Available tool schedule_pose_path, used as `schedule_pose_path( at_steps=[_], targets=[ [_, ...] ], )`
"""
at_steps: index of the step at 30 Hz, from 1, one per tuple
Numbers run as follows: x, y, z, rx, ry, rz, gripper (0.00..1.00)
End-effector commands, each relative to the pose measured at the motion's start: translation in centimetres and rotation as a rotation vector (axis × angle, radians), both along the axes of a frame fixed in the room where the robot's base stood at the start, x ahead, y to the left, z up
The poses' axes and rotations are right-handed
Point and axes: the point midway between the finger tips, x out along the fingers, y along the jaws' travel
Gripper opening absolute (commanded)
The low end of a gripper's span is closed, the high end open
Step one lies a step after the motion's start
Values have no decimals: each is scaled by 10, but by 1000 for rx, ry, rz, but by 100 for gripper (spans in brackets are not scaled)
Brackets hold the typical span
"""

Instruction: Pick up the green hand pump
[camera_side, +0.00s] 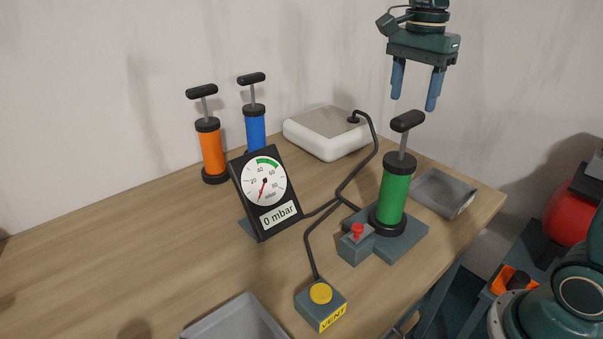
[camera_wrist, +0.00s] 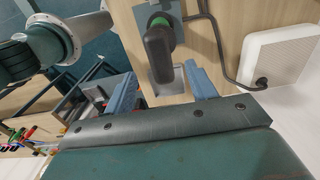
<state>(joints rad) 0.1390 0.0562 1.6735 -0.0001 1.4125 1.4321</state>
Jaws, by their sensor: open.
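The green hand pump (camera_side: 395,190) stands upright on a grey base plate (camera_side: 405,242) at the right of the table, its black T-handle (camera_side: 407,121) on top. In the wrist view the pump's black handle (camera_wrist: 158,52) shows from above, with a bit of green at its far end. My gripper (camera_side: 412,101) hangs above the handle, fingers pointing down, open and empty. In the wrist view its two blue fingers (camera_wrist: 162,92) are apart, and the handle appears beyond the gap between them. The fingers do not touch the pump.
A red-knobbed block (camera_side: 357,240) sits beside the pump. A gauge (camera_side: 265,195) reading 0 mbar, an orange pump (camera_side: 211,152), a blue pump (camera_side: 255,128), a white pad (camera_side: 325,135) with a black hose, a grey tray (camera_side: 443,193) and a yellow VENT button (camera_side: 320,294) stand around.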

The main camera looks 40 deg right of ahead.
Motion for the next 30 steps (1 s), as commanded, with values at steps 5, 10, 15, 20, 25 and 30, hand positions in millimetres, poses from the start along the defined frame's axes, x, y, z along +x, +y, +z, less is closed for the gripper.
schedule_pose_path(
  at_steps=[5,10,15,20,25,30],
  targets=[
    [0,0,-22,0,1,0,56],
    [0,0,-31,0,-1,0,56],
    [0,0,-32,0,-1,0,56],
    [0,0,-38,0,2,0,56],
    [0,0,-56,0,3,0,56],
    [0,0,-75,0,2,0,56]
  ],
)
